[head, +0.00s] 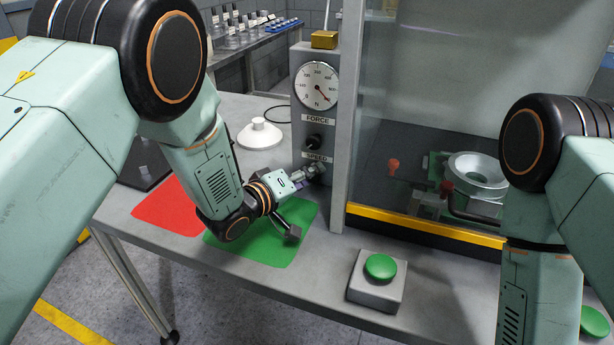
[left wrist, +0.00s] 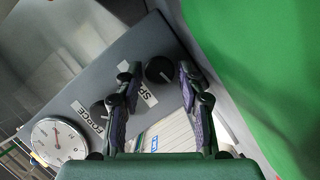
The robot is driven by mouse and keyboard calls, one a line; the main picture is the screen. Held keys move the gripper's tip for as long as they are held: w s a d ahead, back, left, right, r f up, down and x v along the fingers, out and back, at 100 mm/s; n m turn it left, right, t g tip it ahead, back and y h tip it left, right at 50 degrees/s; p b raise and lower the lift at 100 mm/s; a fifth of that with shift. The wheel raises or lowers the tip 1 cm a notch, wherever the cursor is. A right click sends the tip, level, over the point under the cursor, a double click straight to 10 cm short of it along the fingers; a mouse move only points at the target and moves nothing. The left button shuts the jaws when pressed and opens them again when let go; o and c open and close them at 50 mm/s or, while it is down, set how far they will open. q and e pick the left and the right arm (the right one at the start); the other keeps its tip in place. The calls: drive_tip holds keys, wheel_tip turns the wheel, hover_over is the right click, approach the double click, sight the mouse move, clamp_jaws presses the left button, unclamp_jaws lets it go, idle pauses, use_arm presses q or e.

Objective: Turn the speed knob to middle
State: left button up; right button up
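The black speed knob (left wrist: 159,70) is on the grey control panel (left wrist: 112,62), beside the SPEED label (left wrist: 140,95). A small light pointer mark shows on its face. In the head view the gripper largely covers this knob, below the SPEED label (head: 316,157). My left gripper (head: 308,174) is at the panel. In the left wrist view its open fingers (left wrist: 159,76) stand on either side of the speed knob, with gaps visible; I cannot tell how deep they reach. My right arm shows at the right, but its gripper is out of view.
The FORCE knob (head: 313,142) and dial gauge (head: 317,85) are above on the panel. A press enclosure with a yellow edge (head: 425,226) stands to the right. A green button box (head: 376,283) is in front. Red (head: 170,207) and green (head: 262,247) mats lie on the table.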

use_arm(q)
clamp_jaws()
drive_tip(key=shift+r+m+y+p, duration=0.15)
drive_tip(key=shift+m+y+p, duration=0.15)
drive_tip(key=shift+m+p, duration=0.3)
drive_tip(key=shift+o, duration=1.7)
unclamp_jaws()
drive_tip(key=shift+d, duration=0.1)
drive_tip(key=shift+s, duration=0.1)
drive_tip(key=v, duration=1.2)
